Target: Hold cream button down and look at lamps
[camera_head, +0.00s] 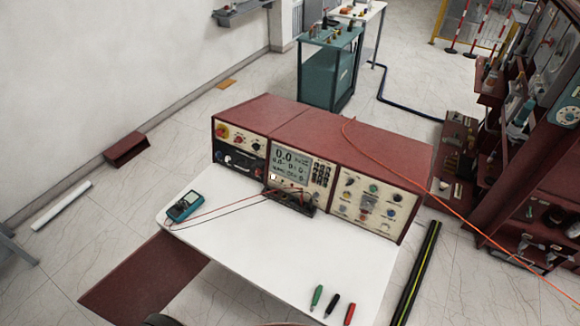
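A dark red console (290,125) with a sloping front stands at the back of a white desk top (270,245). Which is the cream button, and whether any lamp is lit, is too small to tell. The left panel has a red knob on yellow (222,131). Neither of my grippers shows.
A teal multimeter (184,206) with red and black leads lies at the desk's left. Green (317,296), black (332,304) and red (349,314) handled tools lie at the front right. An orange cable (430,190) crosses the console to the right. The desk's middle is mostly clear.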

